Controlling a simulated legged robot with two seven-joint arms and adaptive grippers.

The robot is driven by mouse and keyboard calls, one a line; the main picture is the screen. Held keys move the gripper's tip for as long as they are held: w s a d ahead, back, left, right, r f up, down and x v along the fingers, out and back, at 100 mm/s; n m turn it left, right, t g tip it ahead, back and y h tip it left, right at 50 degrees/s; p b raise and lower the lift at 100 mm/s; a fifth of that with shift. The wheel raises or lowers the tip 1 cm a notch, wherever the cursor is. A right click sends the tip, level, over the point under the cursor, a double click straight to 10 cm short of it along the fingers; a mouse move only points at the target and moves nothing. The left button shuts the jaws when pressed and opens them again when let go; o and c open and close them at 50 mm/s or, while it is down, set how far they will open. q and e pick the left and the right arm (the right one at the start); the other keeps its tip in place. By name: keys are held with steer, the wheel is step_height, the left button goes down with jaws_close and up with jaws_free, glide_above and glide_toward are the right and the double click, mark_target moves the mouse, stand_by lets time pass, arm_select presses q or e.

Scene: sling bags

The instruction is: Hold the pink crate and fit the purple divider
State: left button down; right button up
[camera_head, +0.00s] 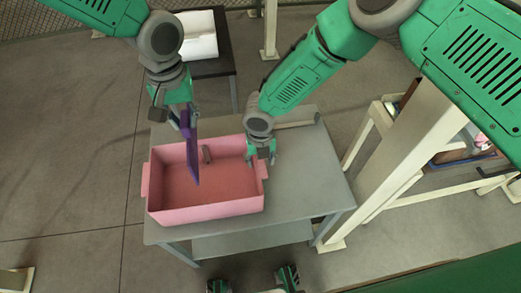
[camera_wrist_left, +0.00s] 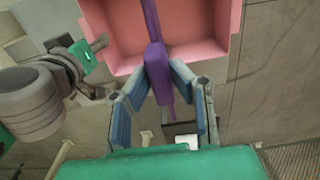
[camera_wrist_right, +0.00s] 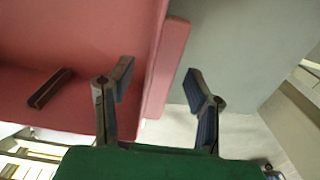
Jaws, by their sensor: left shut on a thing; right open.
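The pink crate (camera_head: 206,213) stands open-topped on the grey table, with a tab on each end. A small brown piece (camera_head: 207,154) shows inside by its back wall. My left gripper (camera_head: 184,120) is shut on the purple divider (camera_head: 192,158) by its upper end. The divider hangs upright over the crate's inside, left of the brown piece; whether it touches the floor I cannot tell. In the left wrist view, the divider (camera_wrist_left: 154,70) is between the fingers. My right gripper (camera_head: 262,155) is open at the crate's right end. In the right wrist view, its fingers (camera_wrist_right: 158,85) straddle the end wall and tab.
A dark stand (camera_head: 222,75) with a white box (camera_head: 198,38) is behind. A cream frame with a loaded bin (camera_head: 455,155) stands at the right.

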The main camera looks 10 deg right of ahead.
steer(key=shift+f, duration=0.55)
